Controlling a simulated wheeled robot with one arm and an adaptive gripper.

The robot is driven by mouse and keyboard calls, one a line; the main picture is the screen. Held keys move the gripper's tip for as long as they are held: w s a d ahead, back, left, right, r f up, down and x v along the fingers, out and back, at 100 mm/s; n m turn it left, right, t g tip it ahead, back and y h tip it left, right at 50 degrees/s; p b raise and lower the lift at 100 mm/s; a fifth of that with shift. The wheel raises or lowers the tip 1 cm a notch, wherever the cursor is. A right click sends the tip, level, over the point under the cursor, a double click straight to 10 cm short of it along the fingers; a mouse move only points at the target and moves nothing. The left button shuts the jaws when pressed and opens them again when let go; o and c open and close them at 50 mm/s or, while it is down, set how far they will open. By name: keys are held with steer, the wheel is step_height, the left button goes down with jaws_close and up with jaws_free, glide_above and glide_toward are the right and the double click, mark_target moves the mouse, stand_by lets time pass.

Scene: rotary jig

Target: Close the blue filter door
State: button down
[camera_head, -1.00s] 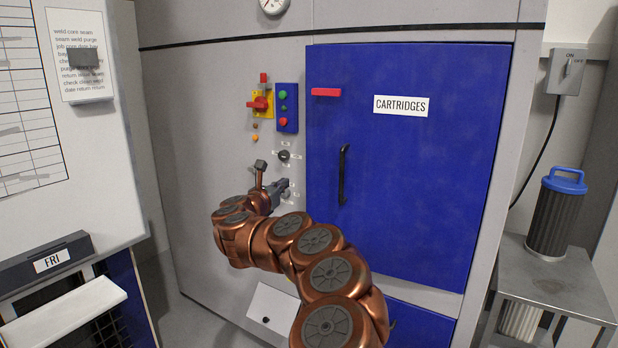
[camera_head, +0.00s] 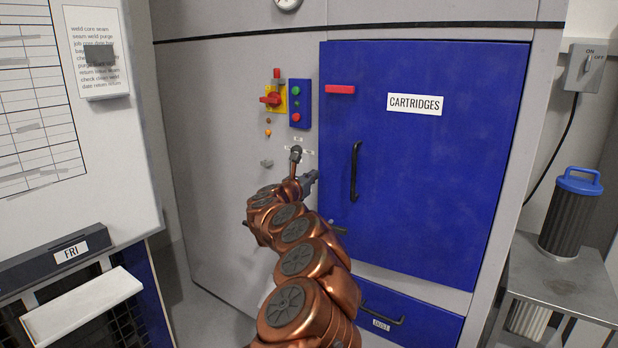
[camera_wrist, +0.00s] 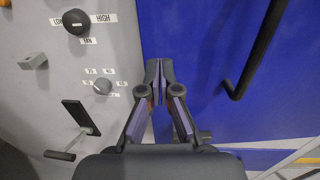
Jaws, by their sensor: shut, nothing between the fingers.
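The blue filter door (camera_head: 430,170), labelled CARTRIDGES (camera_head: 414,104), fills the right of the grey cabinet. It looks about flush with the cabinet front; a small gap cannot be told. It has a black bar handle (camera_head: 355,172) near its left edge and a red latch (camera_head: 340,89) at its upper left. My gripper (camera_head: 312,177) is just left of the handle, by the door's left edge. In the wrist view, my gripper (camera_wrist: 160,68) has its fingertips together, empty, in front of the door's left edge; the handle (camera_wrist: 258,50) is to the right, apart from it.
Left of the door are a red-yellow switch (camera_head: 272,97), a button box (camera_head: 301,104), a fan knob (camera_wrist: 76,22) and a dial (camera_wrist: 102,86). A blue drawer (camera_head: 410,315) is below. A metal table (camera_head: 570,290) with a dark cartridge (camera_head: 565,220) stands right.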

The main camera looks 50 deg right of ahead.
mark_target(325, 167)
steer(key=shift+w+d+r+p, duration=0.15)
steer(key=shift+d+p, duration=0.4)
steer(key=shift+d, duration=0.7)
steer(key=shift+w+d+f+p, duration=0.1)
steer(key=shift+d+p, duration=0.4)
steer(key=shift+d, duration=0.7)
steer(key=shift+w+d+p, duration=0.15)
steer(key=shift+d+p, duration=0.2)
steer(key=shift+d, duration=0.3)
